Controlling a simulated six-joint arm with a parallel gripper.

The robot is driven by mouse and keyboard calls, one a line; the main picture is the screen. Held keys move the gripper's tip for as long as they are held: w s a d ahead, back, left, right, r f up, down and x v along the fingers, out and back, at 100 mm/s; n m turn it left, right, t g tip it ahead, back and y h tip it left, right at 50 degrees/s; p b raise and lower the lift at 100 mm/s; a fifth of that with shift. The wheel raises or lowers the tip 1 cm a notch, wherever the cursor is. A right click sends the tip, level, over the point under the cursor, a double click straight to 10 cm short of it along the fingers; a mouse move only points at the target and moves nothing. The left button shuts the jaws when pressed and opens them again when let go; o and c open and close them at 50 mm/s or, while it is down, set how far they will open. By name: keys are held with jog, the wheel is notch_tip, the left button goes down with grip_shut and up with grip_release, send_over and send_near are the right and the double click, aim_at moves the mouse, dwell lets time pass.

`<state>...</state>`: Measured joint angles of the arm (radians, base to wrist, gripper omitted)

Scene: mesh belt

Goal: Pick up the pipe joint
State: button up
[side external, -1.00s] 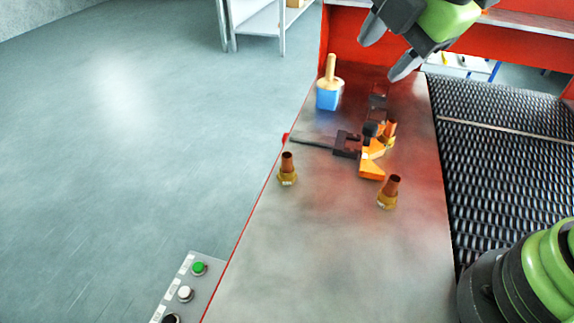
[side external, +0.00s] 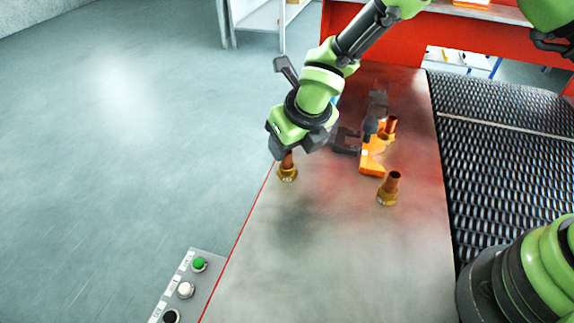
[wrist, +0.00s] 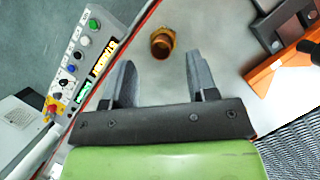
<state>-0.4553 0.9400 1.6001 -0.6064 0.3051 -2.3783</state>
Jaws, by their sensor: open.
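One pipe joint (side external: 288,172), a copper tube on a brass hex base, stands upright near the left edge of the metal table. A second pipe joint (side external: 389,190) stands further right, and a third (side external: 389,128) shows behind, beside the orange object. My gripper (side external: 296,148) is open over the left pipe joint and hides its top. In the wrist view the pipe joint (wrist: 162,42) lies just beyond my two fingertips (wrist: 160,62), roughly centred between them. Nothing is held.
A dark clamp (side external: 347,141) and an orange object (side external: 372,162) lie right of my gripper. The mesh belt (side external: 500,180) runs along the right. A button panel (side external: 190,285) stands off the front left edge. The table's front is clear.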

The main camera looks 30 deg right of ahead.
aim_at(287, 164)
jog(key=x, duration=0.4)
jog(key=shift+w+f, duration=0.1)
jog(key=shift+f, duration=0.1)
jog(key=shift+c, duration=0.3)
grip_shut()
jog(key=shift+r, duration=0.15)
